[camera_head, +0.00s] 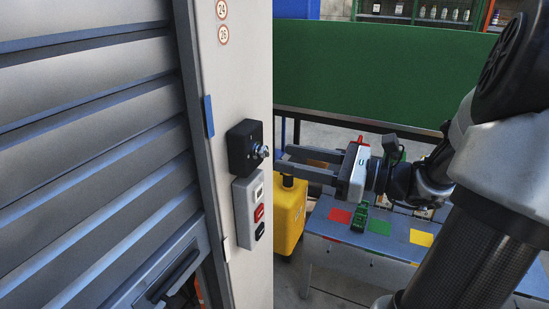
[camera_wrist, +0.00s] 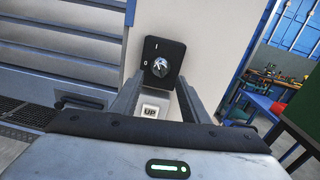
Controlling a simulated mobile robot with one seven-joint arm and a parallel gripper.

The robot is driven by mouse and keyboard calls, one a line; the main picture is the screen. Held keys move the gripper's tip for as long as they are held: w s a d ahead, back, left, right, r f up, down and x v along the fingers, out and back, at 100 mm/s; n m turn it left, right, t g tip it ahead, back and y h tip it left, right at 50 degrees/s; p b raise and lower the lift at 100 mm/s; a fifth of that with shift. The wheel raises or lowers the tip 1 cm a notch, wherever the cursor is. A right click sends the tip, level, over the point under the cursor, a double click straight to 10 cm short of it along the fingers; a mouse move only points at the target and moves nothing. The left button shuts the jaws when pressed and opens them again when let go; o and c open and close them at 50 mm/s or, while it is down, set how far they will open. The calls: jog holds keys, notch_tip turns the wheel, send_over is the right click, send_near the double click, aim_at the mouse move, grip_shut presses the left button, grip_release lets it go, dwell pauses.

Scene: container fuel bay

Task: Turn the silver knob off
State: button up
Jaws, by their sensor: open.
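The silver knob (camera_head: 262,150) sticks out of a black switch box (camera_head: 240,146) on the pale post beside the shutter. In the wrist view the knob (camera_wrist: 160,67) sits in the middle of the box face (camera_wrist: 173,52), with a small white mark near its upper left. My gripper (camera_head: 279,162) is open and points at the box from the right. In the wrist view its two fingers (camera_wrist: 158,80) stand apart, with the knob showing between and just beyond their tips. I cannot tell whether either finger touches the knob.
Below the box is a grey button panel (camera_head: 247,210) with red and black buttons; an "UP" button (camera_wrist: 151,111) shows between my fingers. A slatted shutter (camera_head: 90,130) fills the left. A yellow container (camera_head: 290,215) and a table with coloured squares (camera_head: 380,227) stand behind my gripper.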

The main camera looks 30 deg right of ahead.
aim_at(266, 153)
jog(key=shift+x, duration=2.35)
grip_shut()
